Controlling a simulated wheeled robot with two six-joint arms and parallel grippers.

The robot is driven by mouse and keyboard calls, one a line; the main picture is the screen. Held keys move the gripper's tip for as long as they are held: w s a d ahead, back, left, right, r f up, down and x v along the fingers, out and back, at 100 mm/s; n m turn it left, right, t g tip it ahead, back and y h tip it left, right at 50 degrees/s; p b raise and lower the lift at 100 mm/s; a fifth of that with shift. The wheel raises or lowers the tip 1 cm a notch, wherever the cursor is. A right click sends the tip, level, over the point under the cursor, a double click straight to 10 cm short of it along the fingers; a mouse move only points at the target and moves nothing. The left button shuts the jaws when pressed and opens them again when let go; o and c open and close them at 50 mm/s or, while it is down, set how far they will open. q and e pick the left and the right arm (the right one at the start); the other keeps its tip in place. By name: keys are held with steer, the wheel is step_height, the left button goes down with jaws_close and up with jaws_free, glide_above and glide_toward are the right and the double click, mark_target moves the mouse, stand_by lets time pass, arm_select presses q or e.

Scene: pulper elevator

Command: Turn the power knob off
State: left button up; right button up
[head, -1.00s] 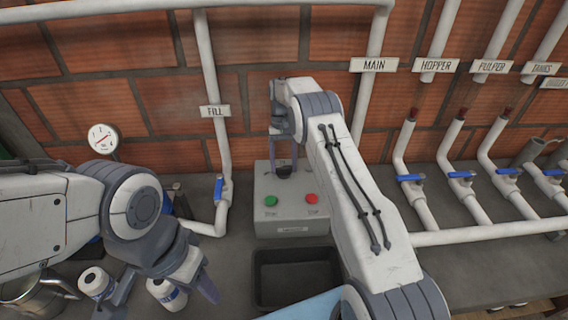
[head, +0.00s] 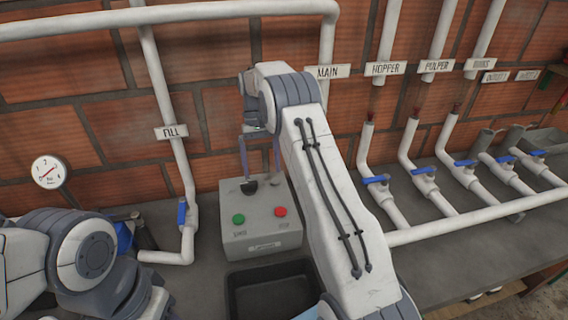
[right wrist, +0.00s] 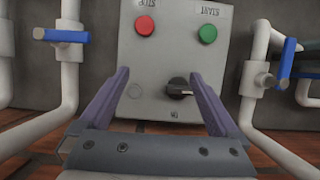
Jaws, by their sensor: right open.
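The grey control box (head: 262,240) stands against the wall, with a green START button (head: 239,219), a red STOP button (head: 280,211) and a dark knob (head: 249,187) on its face. In the right wrist view the box appears upside down, and the black knob (right wrist: 180,88) has its handle pointing right. My right gripper (head: 261,172) is open at the knob's end of the box. In its wrist view the knob lies between the two fingers (right wrist: 158,75), nearer the right one, with no clear contact. My left gripper (head: 150,303) is at the bottom left, its fingertips cut off.
A dark tray (head: 270,290) sits in front of the box. The FILL pipe with a blue-handled valve (head: 182,212) is left of the box. Several blue-handled valves (head: 375,180) line the pipes at right. A gauge (head: 49,172) hangs at far left.

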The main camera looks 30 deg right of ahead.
steer(key=s+d+r+b, duration=0.1)
steer(key=s+d+r, duration=0.3)
steer(key=s, duration=0.1)
steer(key=shift+d, duration=0.35)
steer(key=s+a+r+n+t, duration=0.1)
steer(key=s+a+n, duration=0.15)
steer(key=a, duration=0.45)
steer(key=s+a+r+n+h, duration=0.1)
steer(key=s+a+r, duration=0.1)
steer(key=s+a, duration=0.35)
steer(key=s+a+r+n+t, duration=0.1)
steer(key=s+a+n, duration=0.1)
steer(key=a, duration=0.6)
steer(key=s+a+f+n+t, duration=0.1)
steer(key=s+a+n, duration=0.1)
steer(key=s, duration=0.7)
steer(key=s+a+f+n+t, duration=0.1)
steer(key=s+a+f+n, duration=0.1)
steer(key=s, duration=0.8)
steer(key=shift+a+f+n+y, duration=0.15)
steer(key=shift+a+n+y, duration=0.3)
steer(key=shift+a, duration=0.25)
